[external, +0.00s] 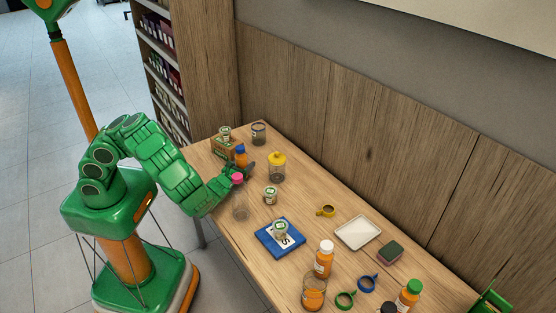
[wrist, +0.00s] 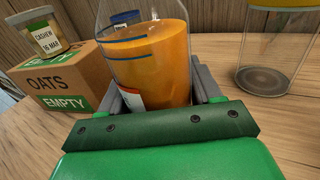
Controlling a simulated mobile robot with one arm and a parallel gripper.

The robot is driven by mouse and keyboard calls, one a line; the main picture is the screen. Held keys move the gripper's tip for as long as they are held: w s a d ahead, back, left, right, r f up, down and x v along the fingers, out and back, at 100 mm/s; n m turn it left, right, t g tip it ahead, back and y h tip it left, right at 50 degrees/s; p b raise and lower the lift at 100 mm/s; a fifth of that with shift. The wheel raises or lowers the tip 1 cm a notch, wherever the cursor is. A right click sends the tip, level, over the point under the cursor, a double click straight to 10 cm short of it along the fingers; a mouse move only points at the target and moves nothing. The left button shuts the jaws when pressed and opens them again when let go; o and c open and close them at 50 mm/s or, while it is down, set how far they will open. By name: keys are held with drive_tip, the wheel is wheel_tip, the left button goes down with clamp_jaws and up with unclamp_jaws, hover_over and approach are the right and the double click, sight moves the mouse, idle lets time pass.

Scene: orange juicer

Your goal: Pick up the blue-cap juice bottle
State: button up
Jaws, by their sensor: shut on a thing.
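The blue-cap juice bottle (external: 241,159) stands at the far left part of the table, orange with a blue cap. In the wrist view the bottle (wrist: 155,65) is clear with orange juice inside, and its blue cap (wrist: 125,17) shows near the top. My gripper (external: 245,170) is at the bottle's lower part in the external view. In the wrist view my gripper (wrist: 160,92) has a finger on each side of the bottle and is shut on it. The bottle's base is hidden behind my gripper.
An oats box (wrist: 70,75) with a small jar (wrist: 45,37) on it stands just left of the bottle. A clear yellow-lid container (external: 277,170) stands to the right. A pink-cap clear bottle (external: 237,178) is near my gripper. A blue board (external: 268,243) lies nearer the table's middle.

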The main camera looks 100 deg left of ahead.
sight(243, 146)
drive_tip(key=c, duration=0.3)
drive_tip(key=shift+r, duration=0.1)
drive_tip(key=shift+r, duration=3.9)
drive_tip(key=shift+r, duration=0.1)
drive_tip(key=shift+r, duration=0.35)
drive_tip(key=shift+r, duration=0.1)
drive_tip(key=shift+r, duration=0.4)
